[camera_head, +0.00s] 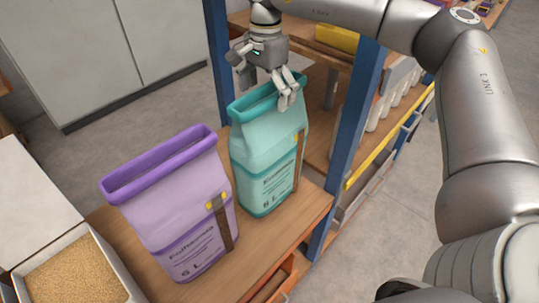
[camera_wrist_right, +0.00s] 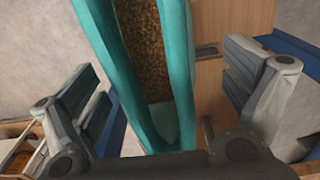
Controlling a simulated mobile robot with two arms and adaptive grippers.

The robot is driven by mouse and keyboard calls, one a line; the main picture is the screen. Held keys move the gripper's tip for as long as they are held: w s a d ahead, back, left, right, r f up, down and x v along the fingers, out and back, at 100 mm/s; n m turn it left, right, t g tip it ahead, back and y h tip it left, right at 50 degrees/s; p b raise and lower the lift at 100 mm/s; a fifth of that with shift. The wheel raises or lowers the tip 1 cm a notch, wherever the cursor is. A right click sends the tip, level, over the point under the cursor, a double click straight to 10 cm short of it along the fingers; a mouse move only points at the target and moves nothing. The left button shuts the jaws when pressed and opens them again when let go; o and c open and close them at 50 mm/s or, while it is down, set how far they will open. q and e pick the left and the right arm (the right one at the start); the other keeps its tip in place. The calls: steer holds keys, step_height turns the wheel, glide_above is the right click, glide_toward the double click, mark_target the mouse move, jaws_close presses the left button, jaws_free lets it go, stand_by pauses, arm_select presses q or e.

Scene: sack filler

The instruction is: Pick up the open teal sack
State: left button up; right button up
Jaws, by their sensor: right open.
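The teal sack (camera_head: 265,160) stands upright on the wooden bench, with its rolled rim at the top. In the right wrist view its open mouth (camera_wrist_right: 145,60) shows brown granular filling inside. My right gripper (camera_head: 270,88) is just above the sack's rim, pointing down. Its two fingers (camera_wrist_right: 165,100) are spread wide on either side of the sack's mouth, with gaps between, and hold nothing. In the head view the fingers hide part of the rim. My left gripper is in neither view.
A purple sack (camera_head: 175,210) stands to the left of the teal one. A box of tan grain (camera_head: 18,284) is at lower left. A blue post (camera_head: 352,105) and shelving stand close on the right. Bare bench (camera_head: 290,228) shows in front of the teal sack.

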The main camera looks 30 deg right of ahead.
mark_target(270, 112)
steer(key=f, duration=0.1)
steer(key=f+p, duration=0.1)
steer(key=f, duration=0.2)
steer(key=shift+s+d+f+p, duration=0.15)
steer(key=shift+s+d+p, duration=0.15)
steer(key=shift+s+p, duration=0.05)
steer(key=shift+f, duration=0.3)
steer(key=shift+w+f, duration=0.1)
steer(key=shift+f, duration=0.05)
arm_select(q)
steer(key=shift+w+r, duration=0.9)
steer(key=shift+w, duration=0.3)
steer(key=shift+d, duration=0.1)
arm_select(e)
steer(key=shift+f, duration=0.1)
